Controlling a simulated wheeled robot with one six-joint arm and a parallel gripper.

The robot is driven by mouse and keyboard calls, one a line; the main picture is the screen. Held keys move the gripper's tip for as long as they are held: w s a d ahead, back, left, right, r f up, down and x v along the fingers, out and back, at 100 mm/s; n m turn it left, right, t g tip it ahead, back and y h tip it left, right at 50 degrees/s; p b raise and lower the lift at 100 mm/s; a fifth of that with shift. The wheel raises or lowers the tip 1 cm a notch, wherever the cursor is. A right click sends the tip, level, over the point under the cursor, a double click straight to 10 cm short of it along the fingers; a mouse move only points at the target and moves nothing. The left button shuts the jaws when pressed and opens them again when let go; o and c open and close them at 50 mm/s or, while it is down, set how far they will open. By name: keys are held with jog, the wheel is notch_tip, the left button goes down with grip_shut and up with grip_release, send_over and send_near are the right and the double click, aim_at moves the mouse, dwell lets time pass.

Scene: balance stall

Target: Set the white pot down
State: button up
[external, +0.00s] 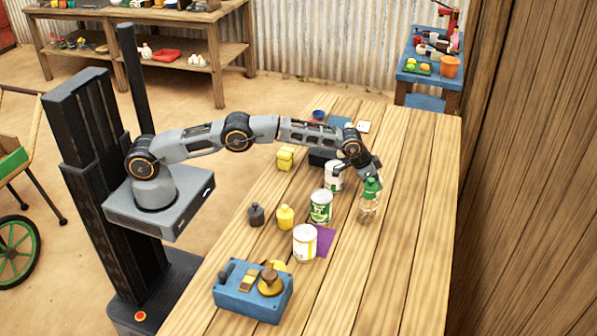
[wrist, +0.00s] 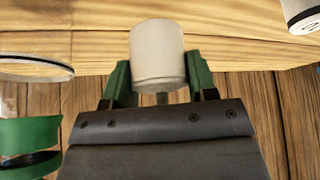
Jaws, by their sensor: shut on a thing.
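The white pot (wrist: 157,52) is a plain pale cylinder in the wrist view, held between the two green fingers of my gripper (wrist: 160,85). In the external view my gripper (external: 371,172) is over the right part of the wooden table, and I cannot make out the pot there. Whether the pot touches the table is not clear. A clear jar with a green lid (external: 371,188) stands beside my gripper, on the camera's side. Its green lid (wrist: 28,135) also shows at the left of the wrist view.
A white can (external: 333,178), a green-labelled can (external: 320,207) and a white and yellow can (external: 305,243) stand left of my gripper. A blue balance box (external: 250,303) is at the front. The table's right side (external: 415,220) is clear, with a wooden wall (external: 530,170) beyond.

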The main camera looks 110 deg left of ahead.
jog(key=shift+w+f, duration=0.15)
jog(key=shift+f, duration=1.55)
jog(key=shift+f, duration=0.15)
jog(key=o, duration=1.2)
